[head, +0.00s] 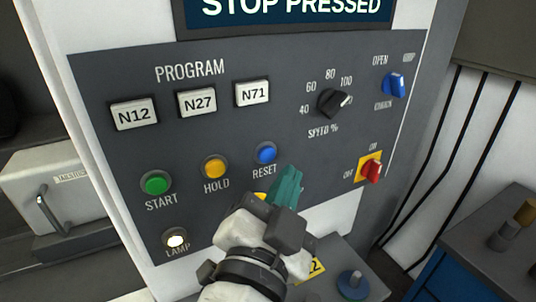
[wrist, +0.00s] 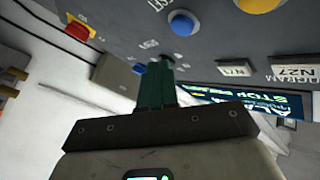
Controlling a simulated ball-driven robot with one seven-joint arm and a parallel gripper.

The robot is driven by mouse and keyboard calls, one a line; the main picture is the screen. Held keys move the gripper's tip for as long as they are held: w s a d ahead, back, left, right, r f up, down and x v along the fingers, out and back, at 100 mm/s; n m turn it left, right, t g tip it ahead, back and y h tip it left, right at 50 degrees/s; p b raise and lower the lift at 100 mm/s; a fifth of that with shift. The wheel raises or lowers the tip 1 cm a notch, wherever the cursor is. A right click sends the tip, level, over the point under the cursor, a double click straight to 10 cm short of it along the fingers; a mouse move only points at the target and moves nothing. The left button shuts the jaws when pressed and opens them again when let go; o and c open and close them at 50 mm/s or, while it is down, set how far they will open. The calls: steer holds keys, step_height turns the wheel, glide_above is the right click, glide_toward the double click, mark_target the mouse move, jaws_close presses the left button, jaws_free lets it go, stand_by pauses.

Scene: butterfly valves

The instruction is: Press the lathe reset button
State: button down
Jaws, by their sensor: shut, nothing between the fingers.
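The blue RESET button (head: 266,153) sits on the dark control panel (head: 330,155), with its label below it. It also shows in the wrist view as a round blue button (wrist: 182,23) at the top. My gripper (head: 289,176) has teal fingers, shut with nothing between them. Its tips are just below and right of the RESET button in the head view, apart from it in the picture. In the wrist view the fingers (wrist: 156,70) point toward the panel, below and left of the button. I cannot tell whether the tips touch the panel.
The yellow HOLD button (head: 215,167) and green START button (head: 156,184) are left of RESET. A red switch (head: 371,171) is to its right. The screen (head: 290,8) reads "STOP PRESSED". A yellow part (head: 260,196) is mostly hidden behind my gripper.

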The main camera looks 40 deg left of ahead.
steer(key=shift+w+a+b, duration=0.25)
steer(key=shift+a+b, duration=0.05)
steer(key=shift+a, duration=0.35)
steer(key=shift+w+a+b, duration=0.25)
steer(key=shift+a+b, duration=0.05)
steer(key=shift+a, duration=0.3)
steer(key=shift+a+b, duration=0.15)
steer(key=shift+b, duration=0.15)
stand_by(1.0)
steer(key=shift+w+a, duration=0.15)
steer(key=shift+a, duration=0.1)
steer(key=shift+w+a+b, duration=0.15)
steer(key=shift+a+b, duration=0.25)
steer(key=shift+b, duration=0.1)
stand_by(0.6)
steer(key=shift+d, duration=0.1)
steer(key=shift+s+d, duration=0.3)
steer(key=shift+d, duration=0.4)
steer(key=shift+s+d, duration=0.3)
steer(key=shift+d, duration=0.45)
steer(key=shift+s+d, duration=0.35)
steer(key=shift+d, duration=0.45)
steer(key=shift+s+d, duration=0.3)
steer(key=shift+d, duration=0.45)
